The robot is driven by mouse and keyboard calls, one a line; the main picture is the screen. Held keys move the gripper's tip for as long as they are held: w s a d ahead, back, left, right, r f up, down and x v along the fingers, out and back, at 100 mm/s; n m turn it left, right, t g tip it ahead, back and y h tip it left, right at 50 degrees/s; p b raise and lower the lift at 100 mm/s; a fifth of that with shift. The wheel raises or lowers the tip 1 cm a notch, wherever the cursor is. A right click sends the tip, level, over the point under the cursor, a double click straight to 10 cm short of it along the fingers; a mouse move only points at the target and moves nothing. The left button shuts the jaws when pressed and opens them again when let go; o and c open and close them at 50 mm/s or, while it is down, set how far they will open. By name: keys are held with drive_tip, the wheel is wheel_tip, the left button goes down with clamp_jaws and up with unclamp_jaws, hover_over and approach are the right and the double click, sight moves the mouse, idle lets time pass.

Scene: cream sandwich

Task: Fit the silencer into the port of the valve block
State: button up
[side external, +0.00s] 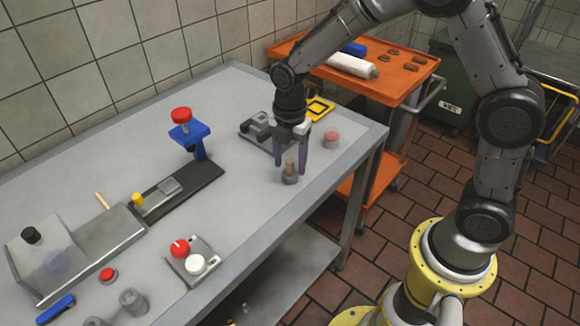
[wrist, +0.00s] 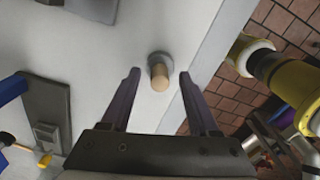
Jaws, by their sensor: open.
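The silencer, a short tan cylinder (side external: 289,165), stands upright in a round grey base on the near right part of the table. It also shows in the wrist view (wrist: 160,76). My gripper (side external: 290,164) points down over it, open, with one finger on each side and visible gaps in the wrist view. A grey block on a flat plate (side external: 257,127), apparently the valve block, lies behind and left of my gripper and is partly hidden by it.
A blue clamp (side external: 191,131) stands on a dark plate to the left. A box with red and white knobs (side external: 190,262) lies near the front edge. An orange cart (side external: 405,85) stands behind. Bare table surrounds the silencer.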

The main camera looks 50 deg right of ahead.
drive_tip(key=shift+f, duration=0.3)
clamp_jaws()
drive_tip(key=shift+r, duration=0.1)
